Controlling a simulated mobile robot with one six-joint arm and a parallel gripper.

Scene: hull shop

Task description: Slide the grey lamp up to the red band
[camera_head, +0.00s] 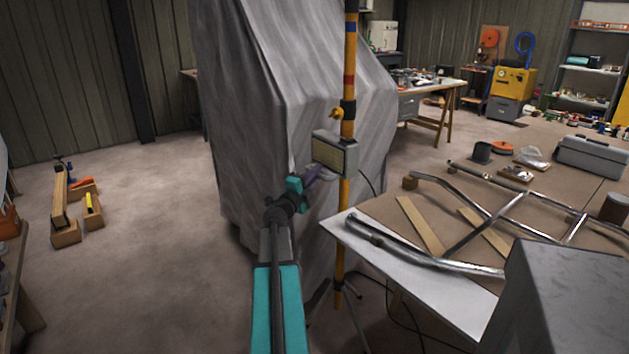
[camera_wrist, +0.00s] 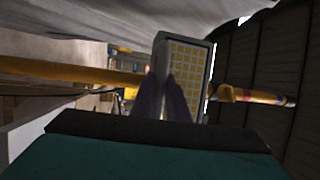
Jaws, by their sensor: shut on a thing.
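The grey lamp (camera_head: 335,154), a box with a yellow gridded face, sits on an upright yellow pole (camera_head: 342,225). The red band (camera_head: 349,81) is on the pole above the lamp, with a black collar (camera_head: 347,108) and orange knob between them. My gripper (camera_head: 314,172) reaches the lamp from the lower left and is shut on it. In the wrist view the lamp (camera_wrist: 185,62) stands just beyond my dark fingers (camera_wrist: 168,98), and the pole (camera_wrist: 70,70) runs across behind. The exact grip contact is partly hidden.
A large grey draped shape (camera_head: 270,100) stands close behind the pole. A workbench (camera_head: 470,312) with bent metal tubing (camera_head: 430,258) is close on the right. A dark cable hangs near the lamp. Tripod legs stand below. Open floor (camera_head: 150,250) lies to the left.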

